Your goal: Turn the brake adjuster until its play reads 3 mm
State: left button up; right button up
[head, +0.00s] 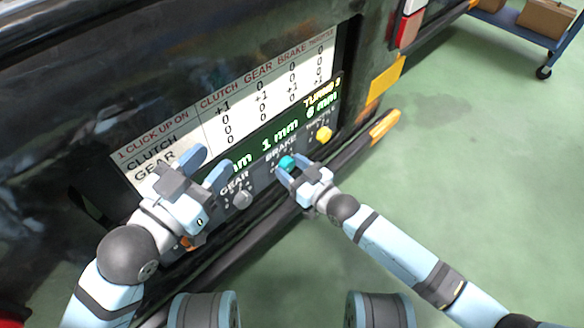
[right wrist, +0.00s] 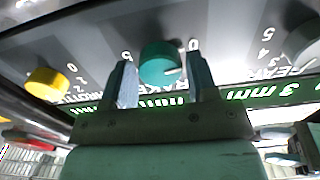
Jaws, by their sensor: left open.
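The brake adjuster is a teal knob (head: 287,162) on the dark panel, under the label BRAKE. The green readout (head: 280,138) above it shows 1 mm. My right gripper (head: 290,172) is at this knob. My left gripper (head: 207,165) is open and empty in front of the panel's left part, hiding the clutch readout and part of the gear readout.
A grey gear knob (head: 242,198) lies left of the brake knob, and a yellow knob (head: 324,134) lies right, under a 6 mm reading. A white chart (head: 250,95) is above; TURNS 9 shows beside it. An orange-tipped bar (head: 384,126) runs below.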

jog(key=c, duration=0.5)
jog(key=shift+c, duration=0.2)
